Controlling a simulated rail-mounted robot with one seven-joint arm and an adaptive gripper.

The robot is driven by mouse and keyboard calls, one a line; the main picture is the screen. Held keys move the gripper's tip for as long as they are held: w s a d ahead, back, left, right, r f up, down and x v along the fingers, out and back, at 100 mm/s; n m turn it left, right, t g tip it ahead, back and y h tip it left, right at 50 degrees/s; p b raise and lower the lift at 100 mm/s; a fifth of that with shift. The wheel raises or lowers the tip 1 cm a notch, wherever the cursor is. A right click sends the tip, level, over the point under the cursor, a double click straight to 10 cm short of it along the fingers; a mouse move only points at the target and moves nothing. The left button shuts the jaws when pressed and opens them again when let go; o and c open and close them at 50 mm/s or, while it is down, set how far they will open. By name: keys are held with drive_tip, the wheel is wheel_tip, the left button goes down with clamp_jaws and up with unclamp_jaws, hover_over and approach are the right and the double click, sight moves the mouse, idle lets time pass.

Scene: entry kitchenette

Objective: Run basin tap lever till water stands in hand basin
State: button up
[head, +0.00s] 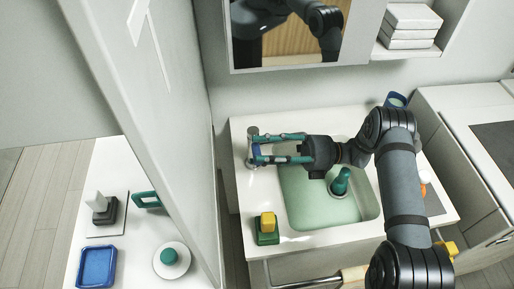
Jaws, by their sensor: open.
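The hand basin (300,211) is set in a white counter, and its inside looks pale green. I cannot tell whether water stands in it. The tap (252,133) is at the basin's back left corner, with a blue part (256,150) that looks like its lever. My gripper (257,148) reaches in from the right and is open, one teal finger on each side of the blue part. I cannot tell whether either finger touches it. A dark teal object (341,181) is in the basin, below my gripper's body. My gripper hides part of the tap.
A yellow and green sponge-like block (267,225) sits on the counter's front left. A blue cup-like item (397,100) is at the back right. A partition wall (165,120) stands close on the left, with a blue tray (97,267) beyond it. A mirror cabinet (290,40) hangs above.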

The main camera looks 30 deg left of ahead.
drive_tip(key=shift+x, duration=0.8)
drive_tip(key=c, duration=0.3)
drive_tip(key=c, duration=0.7)
clamp_jaws()
